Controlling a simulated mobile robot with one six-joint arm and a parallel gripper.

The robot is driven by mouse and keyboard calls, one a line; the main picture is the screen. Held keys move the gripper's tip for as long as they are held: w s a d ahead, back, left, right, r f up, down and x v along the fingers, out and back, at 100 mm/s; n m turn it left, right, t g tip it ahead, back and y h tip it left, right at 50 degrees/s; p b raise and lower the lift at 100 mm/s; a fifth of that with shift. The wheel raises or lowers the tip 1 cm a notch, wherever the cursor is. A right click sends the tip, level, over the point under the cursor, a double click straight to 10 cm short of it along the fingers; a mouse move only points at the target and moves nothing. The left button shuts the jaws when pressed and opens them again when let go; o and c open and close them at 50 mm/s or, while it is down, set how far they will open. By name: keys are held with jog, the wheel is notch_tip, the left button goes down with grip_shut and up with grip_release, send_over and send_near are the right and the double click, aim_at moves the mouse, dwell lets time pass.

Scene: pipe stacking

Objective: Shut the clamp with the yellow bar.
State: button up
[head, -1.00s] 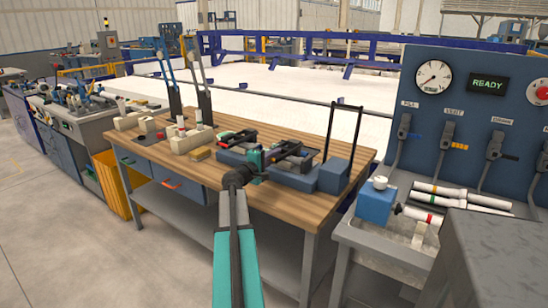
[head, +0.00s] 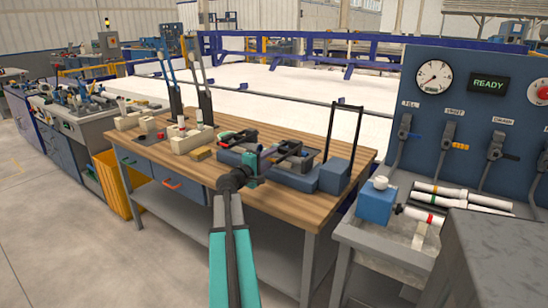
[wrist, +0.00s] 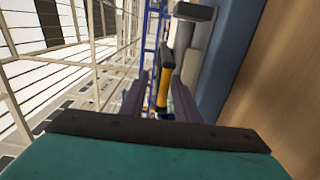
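The clamp's yellow bar (wrist: 164,88) has black ends and shows near the middle of the wrist view. My gripper (wrist: 160,98) is open, with one dark finger on each side of the bar in that view. I see a gap on the left side; contact on the right cannot be told. In the head view my gripper (head: 272,152) is at the dark clamp (head: 291,150) on the workbench. The yellow colour of the bar cannot be made out there, as my gripper and dark parts cover that area.
The fixture's blue base (head: 298,176) sits on the wooden workbench (head: 210,178), with a tall black handle frame (head: 346,107) at its right. A pale block with pegs (head: 190,140) stands to the left. A blue box (head: 375,206) and several pipes are at the right.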

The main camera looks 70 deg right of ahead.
jog(key=v, duration=1.1)
jog(key=shift+b, duration=0.35)
